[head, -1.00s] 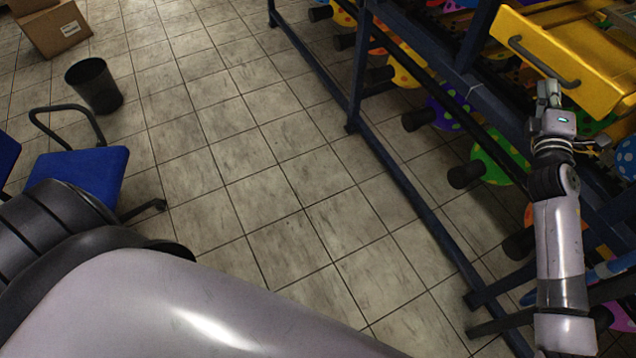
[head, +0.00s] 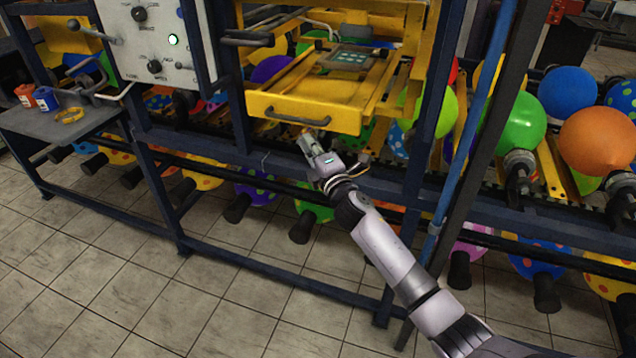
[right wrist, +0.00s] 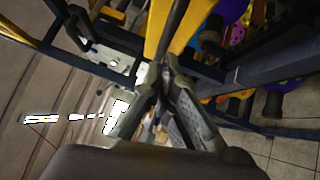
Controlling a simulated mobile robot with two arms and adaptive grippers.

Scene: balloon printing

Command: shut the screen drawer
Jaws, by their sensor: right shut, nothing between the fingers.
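The yellow screen drawer (head: 304,110) sticks out from the blue machine frame, so it stands open. A dark bar handle (head: 290,118) runs along its front. A small screen plate (head: 352,60) lies in it toward the back. My right gripper (head: 306,141) is shut and empty, just below the drawer front by the handle; I cannot tell whether it touches. In the right wrist view, the closed fingers (right wrist: 163,82) point at the dark handle (right wrist: 175,28), with the yellow drawer front (right wrist: 157,30) behind it. My left gripper is out of view.
A white control panel (head: 150,42) with knobs is left of the drawer. A grey side shelf (head: 60,122) holds small bottles and a yellow ring. Blue posts and a lower rail (head: 275,272) surround the machine. Balloons on holders line the conveyor. The tiled floor (head: 80,270) in front is clear.

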